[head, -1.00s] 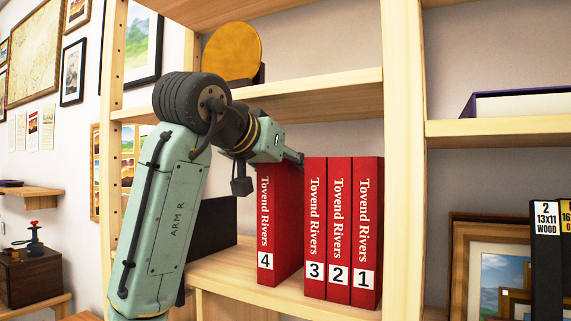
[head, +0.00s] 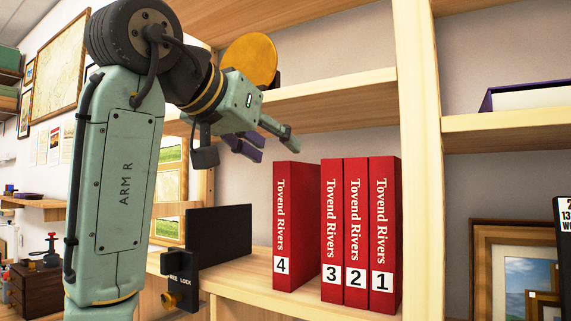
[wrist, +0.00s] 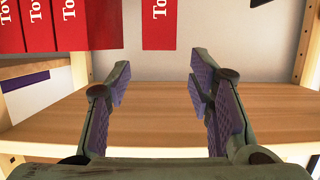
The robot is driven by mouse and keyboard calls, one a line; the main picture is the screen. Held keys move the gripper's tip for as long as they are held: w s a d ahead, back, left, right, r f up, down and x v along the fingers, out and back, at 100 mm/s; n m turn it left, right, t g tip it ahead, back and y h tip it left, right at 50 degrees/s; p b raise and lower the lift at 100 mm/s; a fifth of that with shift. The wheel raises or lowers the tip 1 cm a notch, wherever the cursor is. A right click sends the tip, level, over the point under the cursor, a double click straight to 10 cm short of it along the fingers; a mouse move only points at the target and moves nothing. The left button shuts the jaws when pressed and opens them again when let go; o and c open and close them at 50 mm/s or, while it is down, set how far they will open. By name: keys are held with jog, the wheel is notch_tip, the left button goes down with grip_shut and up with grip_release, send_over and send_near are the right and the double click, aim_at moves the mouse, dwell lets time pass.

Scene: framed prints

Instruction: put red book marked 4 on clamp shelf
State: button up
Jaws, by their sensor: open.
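The red book marked 4 (head: 297,225) stands upright on the clamp shelf (head: 250,290), its spine facing out. A narrow gap separates it from the red book marked 3 (head: 331,230). The shelf's black clamp plate (head: 220,235), with a "FREE LOCK" block (head: 180,280), stands left of book 4 with a gap between. My gripper (head: 267,147) is open and empty above and in front of book 4, not touching it. In the wrist view, which looks upside down, book 4 (wrist: 159,25) lies beyond the open purple-padded fingers (wrist: 158,88).
Red books marked 2 (head: 356,230) and 1 (head: 385,235) stand right of book 3, near a wooden upright (head: 420,170). An upper shelf (head: 330,100) with a round yellow disc (head: 250,60) is close above my gripper. The shelf between clamp plate and book 4 is clear.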

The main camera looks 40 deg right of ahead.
jog(key=shift+s+a+r, duration=0.2)
jog(key=shift+s+a, duration=0.05)
jog(key=shift+a, duration=0.3)
jog(key=shift+w, duration=0.1)
